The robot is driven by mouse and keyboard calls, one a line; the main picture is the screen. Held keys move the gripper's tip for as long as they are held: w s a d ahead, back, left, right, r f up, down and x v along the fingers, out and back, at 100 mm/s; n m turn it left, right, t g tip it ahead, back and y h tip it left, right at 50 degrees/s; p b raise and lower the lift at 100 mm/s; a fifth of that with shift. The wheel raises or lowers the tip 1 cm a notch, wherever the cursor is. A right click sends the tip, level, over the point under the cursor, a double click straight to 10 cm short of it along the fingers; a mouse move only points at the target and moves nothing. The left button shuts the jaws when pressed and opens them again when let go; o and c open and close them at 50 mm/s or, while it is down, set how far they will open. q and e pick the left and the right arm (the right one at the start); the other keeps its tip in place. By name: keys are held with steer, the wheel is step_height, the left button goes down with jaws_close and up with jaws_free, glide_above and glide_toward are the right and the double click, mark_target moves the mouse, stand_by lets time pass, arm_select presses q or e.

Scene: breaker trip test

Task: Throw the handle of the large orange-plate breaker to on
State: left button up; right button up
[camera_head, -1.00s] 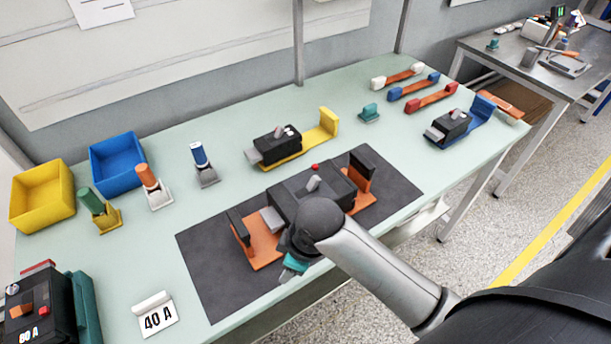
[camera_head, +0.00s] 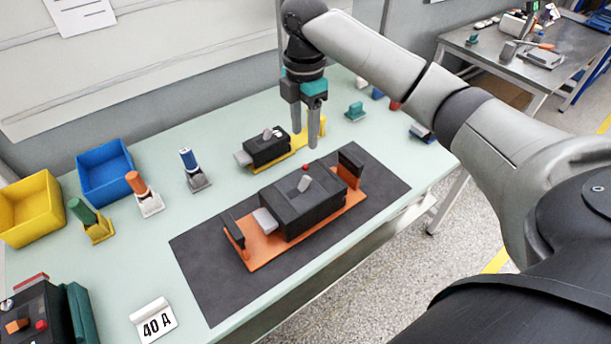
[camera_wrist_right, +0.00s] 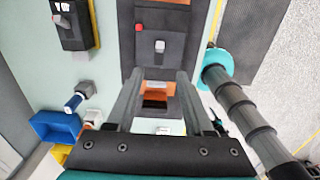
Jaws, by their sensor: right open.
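The large breaker (camera_head: 282,212) has a black body on an orange plate (camera_head: 262,250) and lies on a dark mat in the middle of the bench. Its short grey handle (camera_head: 304,184) stands up from the top, near a small red button (camera_head: 305,167). In the wrist view the handle (camera_wrist_right: 160,46) shows just beyond the fingertips. My right gripper (camera_head: 305,138) points down, open and empty, above the bench by the breaker's far side. It does not touch the handle. My left gripper is not in view.
The dark mat (camera_head: 205,275) has bare room around the breaker. Coloured-handled tools, a blue bin (camera_head: 104,172) and a yellow bin (camera_head: 30,208) are at the left. A 40 A sign (camera_head: 154,321) stands in front.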

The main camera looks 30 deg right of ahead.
mark_target(306, 178)
step_height(306, 178, down, 15)
steer(key=shift+d+r+b, duration=0.1)
steer(key=shift+d+b, duration=0.05)
steer(key=shift+b, duration=0.55)
jaws_close()
stand_by(0.4)
